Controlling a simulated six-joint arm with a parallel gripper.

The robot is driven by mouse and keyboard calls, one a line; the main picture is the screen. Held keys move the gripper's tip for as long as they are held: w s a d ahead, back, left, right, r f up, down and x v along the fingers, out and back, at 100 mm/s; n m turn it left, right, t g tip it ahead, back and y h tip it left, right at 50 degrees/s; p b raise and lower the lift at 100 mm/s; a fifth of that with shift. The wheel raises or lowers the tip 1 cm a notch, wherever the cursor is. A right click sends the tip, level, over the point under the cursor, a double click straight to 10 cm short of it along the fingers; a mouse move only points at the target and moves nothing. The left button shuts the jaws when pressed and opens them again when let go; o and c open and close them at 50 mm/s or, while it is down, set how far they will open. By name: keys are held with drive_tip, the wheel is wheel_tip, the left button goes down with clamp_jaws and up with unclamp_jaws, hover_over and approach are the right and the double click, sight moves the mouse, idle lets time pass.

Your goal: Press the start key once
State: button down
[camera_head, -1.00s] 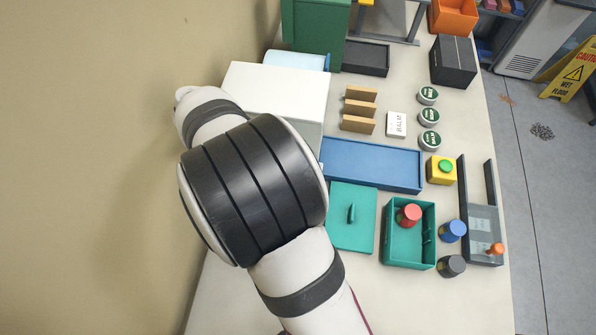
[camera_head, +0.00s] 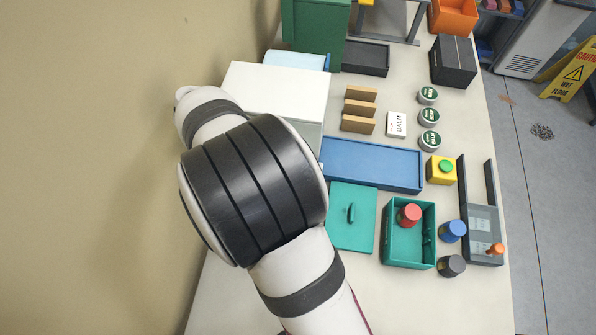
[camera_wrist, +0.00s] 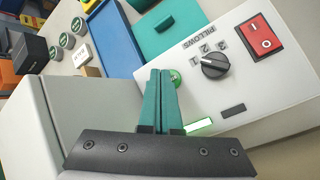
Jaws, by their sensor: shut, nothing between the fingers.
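In the wrist view, a round green key (camera_wrist: 176,79) sits on the white machine panel (camera_wrist: 262,92), partly hidden by my fingers. I take it for the start key; no label on it is readable. My gripper (camera_wrist: 161,72) is shut and empty, its teal fingertips at the key's edge in the picture. I cannot tell whether they touch it. A green bar (camera_wrist: 199,126) on the panel looks lit, beside a dark slot (camera_wrist: 233,111). In the head view my arm hides the gripper and the panel face; the white housing (camera_head: 280,90) shows.
The panel also carries a black dial (camera_wrist: 214,65) marked PILLOWS 1 2 3 and a red rocker switch (camera_wrist: 259,37). A yellow box with a green button (camera_head: 446,167) stands apart on the table. A blue tray (camera_head: 372,164) and teal box (camera_head: 408,248) lie right of my arm.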

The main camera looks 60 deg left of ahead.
drive_tip(key=shift+f, duration=0.4)
